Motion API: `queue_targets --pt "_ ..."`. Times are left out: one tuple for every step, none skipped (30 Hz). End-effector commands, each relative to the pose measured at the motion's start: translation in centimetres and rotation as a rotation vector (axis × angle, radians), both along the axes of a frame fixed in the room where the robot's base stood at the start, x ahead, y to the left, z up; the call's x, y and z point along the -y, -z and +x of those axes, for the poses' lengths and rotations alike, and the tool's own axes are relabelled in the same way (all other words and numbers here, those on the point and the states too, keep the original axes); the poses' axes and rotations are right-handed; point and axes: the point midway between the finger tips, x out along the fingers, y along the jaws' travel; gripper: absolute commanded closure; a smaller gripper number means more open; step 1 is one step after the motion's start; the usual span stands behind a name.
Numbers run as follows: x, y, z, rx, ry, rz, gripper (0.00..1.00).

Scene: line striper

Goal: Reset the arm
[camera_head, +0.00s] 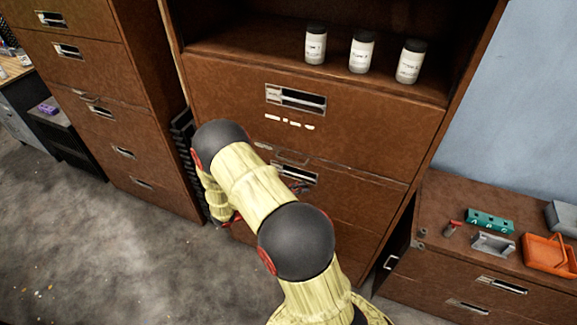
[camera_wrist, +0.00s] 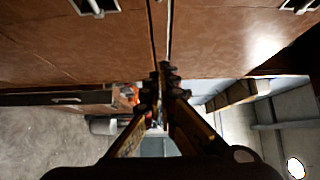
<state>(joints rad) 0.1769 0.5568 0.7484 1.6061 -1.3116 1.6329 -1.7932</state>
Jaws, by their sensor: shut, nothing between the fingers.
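My arm (camera_head: 250,185), with pale yellow links and dark round joints, reaches up from the bottom of the head view in front of a brown drawer cabinet (camera_head: 225,95). My gripper (camera_wrist: 163,78) shows in the wrist view with its two fingers meeting at the tips, shut and empty. Brown cabinet fronts with metal handles lie beyond the fingertips there; I cannot tell whether the tips touch anything. In the head view the arm hides most of the gripper.
Three white jars with dark lids (camera_head: 360,52) stand on the cabinet's open shelf. A low brown cabinet (camera_head: 450,225) at right holds a green lettered block (camera_head: 490,221), a grey holder (camera_head: 493,245) and an orange basket (camera_head: 548,256). Grey floor (camera_head: 90,250) is open at left.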

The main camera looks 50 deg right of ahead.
Motion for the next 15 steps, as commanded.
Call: queue_targets --pt "-0.1 0.0 0.0 0.000 0.000 0.000 1.00" --pt "-0.1 0.0 0.0 0.000 0.000 0.000 1.00" --pt "-0.1 0.0 0.1 0.000 0.001 0.000 1.00" --pt "-0.1 0.0 0.0 0.000 0.001 0.000 1.00" --pt "-0.1 0.0 0.0 0.000 0.001 0.000 1.00" --pt "-0.1 0.0 0.0 0.000 0.001 0.000 1.00" --pt "-0.1 0.0 0.0 0.002 0.001 -0.001 1.00" --pt "-0.1 0.0 0.0 0.006 0.001 -0.003 1.00" --pt "-0.1 0.0 0.0 0.020 0.001 -0.009 1.00" --pt "-0.1 0.0 0.0 0.037 0.000 -0.017 1.00" --pt "-0.1 0.1 0.1 0.063 0.000 -0.024 1.00" --pt "-0.1 0.4 0.1 0.109 -0.001 -0.035 1.00" --pt "-0.1 0.7 0.0 0.153 0.005 -0.042 1.00" --pt "-0.3 1.2 -0.3 0.202 0.017 -0.047 1.00" --pt "-0.6 2.0 -1.0 0.269 0.041 -0.056 1.00"
